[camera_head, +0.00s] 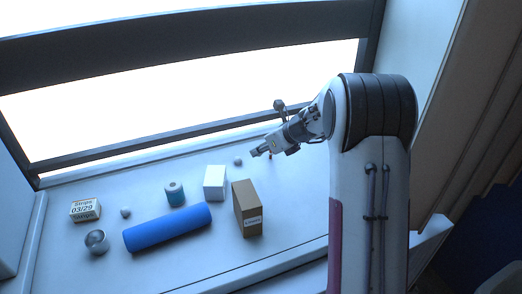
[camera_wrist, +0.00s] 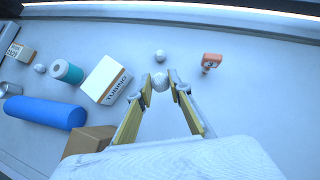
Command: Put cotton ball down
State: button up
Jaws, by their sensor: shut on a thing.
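My gripper (camera_head: 258,151) is above the counter, right of the white box. In the wrist view my gripper (camera_wrist: 160,88) has its yellow-lined fingers closed on a pale cotton ball (camera_wrist: 160,83) at the tips. In the head view the held ball cannot be made out. A second pale ball (camera_wrist: 160,56) lies on the counter just beyond the fingertips; it also shows in the head view (camera_head: 238,160). A third pale ball (camera_head: 125,212) lies at the left, near the strips box.
On the counter (camera_head: 290,222) stand a white box (camera_head: 214,183), a brown box (camera_head: 247,208), a teal roll (camera_head: 174,193), a blue cylinder (camera_head: 167,227), a strips box (camera_head: 85,210) and a metal cup (camera_head: 97,241). An orange item (camera_wrist: 211,60) is right of the fingertips.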

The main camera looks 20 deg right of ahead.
dwell(0.6)
jog(key=w+a+n, duration=0.1)
jog(key=a, duration=0.4)
jog(key=a+n+g+y, duration=0.1)
jog(key=a, duration=0.5)
jog(key=w+a+f+n+y, duration=0.1)
jog(key=a, duration=0.5)
jog(key=shift+w+f, duration=0.1)
jog(key=shift+w, duration=0.2)
jog(key=a+n+g+y, duration=0.2)
jog(key=a+n, duration=0.1)
jog(key=a, duration=1.4)
notch_tip(320, 180, up, 6)
send_over(95, 204)
jog(key=shift+m+t+h, duration=0.4)
jog(key=shift+m+h, duration=0.1)
jog(key=shift+m, duration=0.1)
jog(key=shift+f, duration=0.1)
jog(key=shift+f, duration=3.05)
